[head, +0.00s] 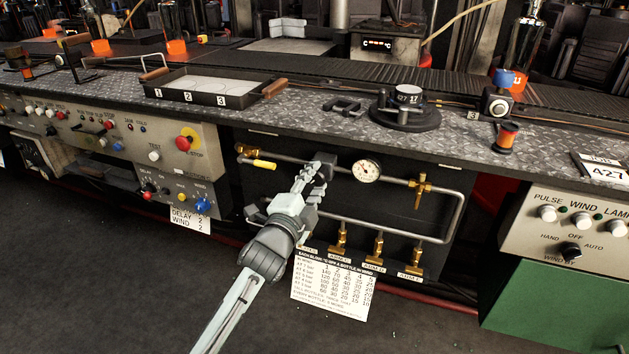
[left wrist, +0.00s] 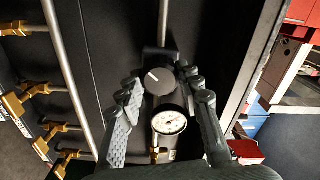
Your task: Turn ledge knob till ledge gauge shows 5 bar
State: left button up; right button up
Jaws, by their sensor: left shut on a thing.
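The ledge gauge (head: 367,170) is a round white dial on the upper pipe, just right of my left gripper (head: 318,172). It also shows in the left wrist view (left wrist: 169,122), below the knob. Its needle is too small to read surely. The ledge knob (left wrist: 159,81) is a dark round cap with a pale pointer line, between my left fingertips in the left wrist view. My left gripper (left wrist: 162,82) is shut on it. In the head view my gripper largely hides the knob. My right gripper is in neither view.
A yellow-handled valve (head: 262,164) is left on the pipe and a brass valve (head: 420,186) is right of the gauge. Several brass valves (head: 375,246) hang below, above a printed card (head: 329,287). The ledge (head: 300,118) overhangs the panel.

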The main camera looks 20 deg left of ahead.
pick_arm(q)
jog(key=n, duration=0.5)
jog(key=shift+n, duration=0.3)
jog(key=n, duration=0.5)
jog(key=shift+n, duration=0.3)
jog(key=n, duration=1)
jog(key=o, duration=1.2)
jog(key=shift+c, duration=0.2)
jog(key=s, duration=1.2)
jog(key=shift+a, duration=0.2)
